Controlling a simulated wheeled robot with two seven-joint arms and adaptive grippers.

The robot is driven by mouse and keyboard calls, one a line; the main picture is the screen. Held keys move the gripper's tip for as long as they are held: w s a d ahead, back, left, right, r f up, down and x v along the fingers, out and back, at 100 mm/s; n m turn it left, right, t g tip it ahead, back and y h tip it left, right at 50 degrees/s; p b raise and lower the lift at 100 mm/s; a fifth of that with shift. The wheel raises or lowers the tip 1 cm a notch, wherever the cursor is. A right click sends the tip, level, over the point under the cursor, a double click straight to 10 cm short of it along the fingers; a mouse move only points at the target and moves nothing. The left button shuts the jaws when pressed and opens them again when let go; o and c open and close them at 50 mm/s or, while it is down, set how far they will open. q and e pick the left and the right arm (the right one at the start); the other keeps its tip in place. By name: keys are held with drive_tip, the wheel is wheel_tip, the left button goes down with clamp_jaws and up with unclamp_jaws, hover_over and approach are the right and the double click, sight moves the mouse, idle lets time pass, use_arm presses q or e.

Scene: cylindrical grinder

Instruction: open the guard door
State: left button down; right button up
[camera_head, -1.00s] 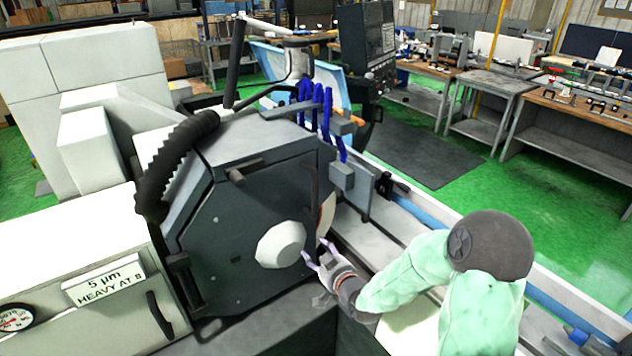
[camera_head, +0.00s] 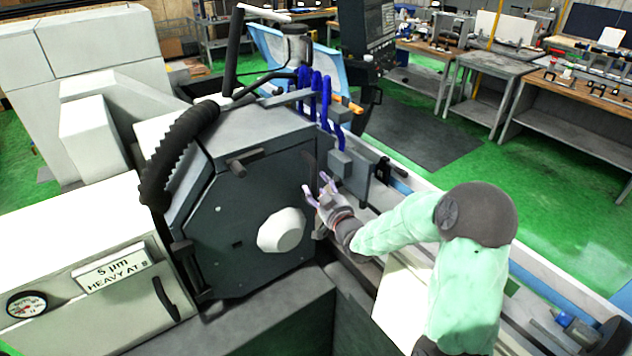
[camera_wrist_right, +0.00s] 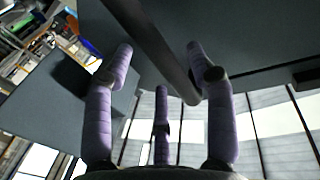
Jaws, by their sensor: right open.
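The guard door (camera_head: 225,225) is the dark grey face of the wheel guard, with a white hub (camera_head: 281,231) on it. It looks closed. My right gripper (camera_head: 318,188) is open at the handle's lower part. In the right wrist view, the handle (camera_wrist_right: 155,45) runs diagonally between the purple fingers of my right gripper (camera_wrist_right: 163,68), closer to the right finger. Contact with it cannot be told. My left gripper is not in view.
Blue hoses (camera_head: 318,98) and a grey bracket (camera_head: 342,165) stand right of the guard. A white cabinet (camera_head: 90,270) with a gauge is at the left. The machine bed (camera_head: 400,300) lies below my right arm.

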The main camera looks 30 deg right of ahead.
drive_tip(key=shift+w+d, duration=0.15)
drive_tip(key=shift+w, duration=1.05)
clamp_jaws()
